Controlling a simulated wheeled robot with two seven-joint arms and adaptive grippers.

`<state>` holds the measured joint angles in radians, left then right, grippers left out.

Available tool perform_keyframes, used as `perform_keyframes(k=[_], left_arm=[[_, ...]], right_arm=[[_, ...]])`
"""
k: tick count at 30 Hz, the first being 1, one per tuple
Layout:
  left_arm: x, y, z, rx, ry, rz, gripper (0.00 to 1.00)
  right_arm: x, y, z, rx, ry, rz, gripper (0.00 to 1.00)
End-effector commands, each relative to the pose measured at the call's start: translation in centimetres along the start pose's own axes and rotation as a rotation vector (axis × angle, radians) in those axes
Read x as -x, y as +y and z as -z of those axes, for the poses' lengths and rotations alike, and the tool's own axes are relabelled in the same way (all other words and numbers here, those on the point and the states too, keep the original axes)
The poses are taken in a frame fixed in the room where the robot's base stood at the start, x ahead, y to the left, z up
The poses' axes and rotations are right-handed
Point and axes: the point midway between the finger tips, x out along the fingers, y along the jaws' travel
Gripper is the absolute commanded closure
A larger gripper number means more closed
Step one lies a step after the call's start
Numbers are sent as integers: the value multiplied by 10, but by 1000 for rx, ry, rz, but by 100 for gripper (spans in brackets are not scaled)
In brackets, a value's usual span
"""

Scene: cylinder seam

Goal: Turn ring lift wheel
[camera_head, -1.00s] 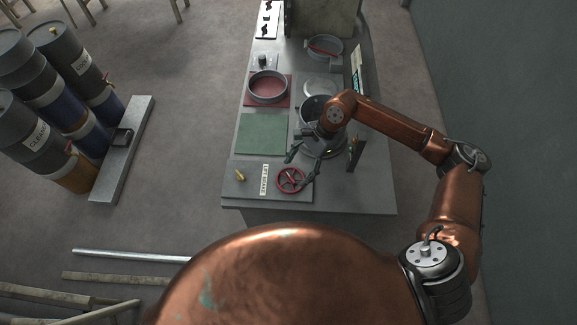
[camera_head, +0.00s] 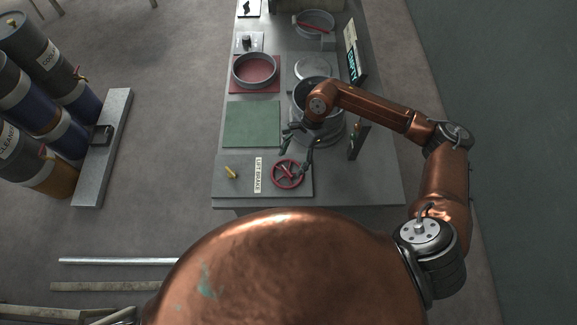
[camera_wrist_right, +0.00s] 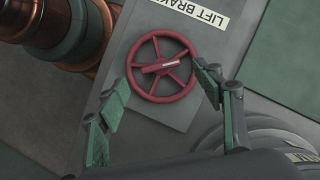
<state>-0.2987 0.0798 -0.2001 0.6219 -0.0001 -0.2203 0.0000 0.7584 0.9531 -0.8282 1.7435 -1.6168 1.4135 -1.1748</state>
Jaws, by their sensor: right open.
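The red hand wheel (camera_head: 288,174) lies on a grey panel (camera_head: 240,188) at the front of the bench, beside a label reading LIFT BRAKE (camera_head: 257,175). My right gripper (camera_head: 297,150) is open just beyond the wheel in the head view. In the right wrist view, the red wheel (camera_wrist_right: 162,67) shows whole, and the open green fingers of my right gripper (camera_wrist_right: 155,105) stand on either side of its lower part. I cannot tell whether they touch the rim. My left gripper is not in view.
A yellow lever (camera_head: 231,172) stands on the panel left of the label. A green mat (camera_head: 252,124), a round grey pan (camera_head: 255,68) on a red mat, and a metal drum (camera_head: 327,128) under my arm are behind.

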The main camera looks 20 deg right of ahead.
Motion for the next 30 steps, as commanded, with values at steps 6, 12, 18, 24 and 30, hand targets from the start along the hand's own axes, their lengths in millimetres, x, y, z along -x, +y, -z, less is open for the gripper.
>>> perform_keyframes(k=[6,12,18,24,30], left_arm=[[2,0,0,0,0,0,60],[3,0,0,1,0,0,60],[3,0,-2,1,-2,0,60],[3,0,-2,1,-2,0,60],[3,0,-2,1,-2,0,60]], right_arm=[[-33,0,0,-2,-1,0,39],[-46,1,1,-4,0,0,39],[-47,1,2,-5,0,1,39],[-46,1,2,-4,0,1,49],[-46,1,2,-4,0,1,63]])
